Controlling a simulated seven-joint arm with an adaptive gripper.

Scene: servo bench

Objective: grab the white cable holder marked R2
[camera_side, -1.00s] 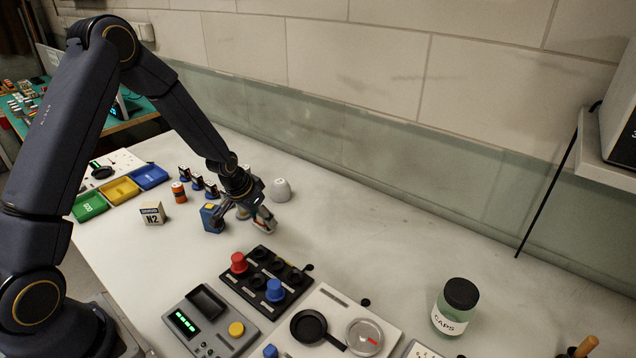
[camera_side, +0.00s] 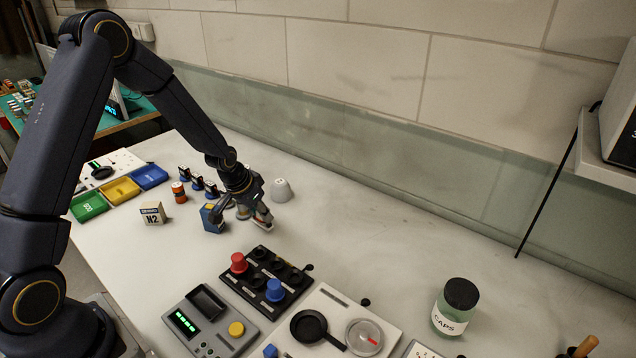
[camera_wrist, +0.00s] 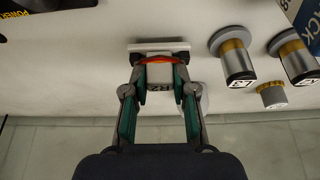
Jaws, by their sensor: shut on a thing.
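In the wrist view the white cable holder marked R2 (camera_wrist: 160,76) sits between my two fingertips, its label upside down. It has an orange part across its top and a wide pale plate at its far side. My gripper (camera_wrist: 160,90) is shut on it, with a finger against each side. In the side view my gripper (camera_side: 240,216) is low over the bench beside a blue block, and its fingers and my wrist mostly hide the holder.
Silver cylinders with yellow bands (camera_wrist: 237,62) stand right of my gripper in the wrist view. In the side view a blue block (camera_side: 212,218) is close on the left, a white cup-like piece (camera_side: 282,190) behind, and a black rack (camera_side: 265,278) in front.

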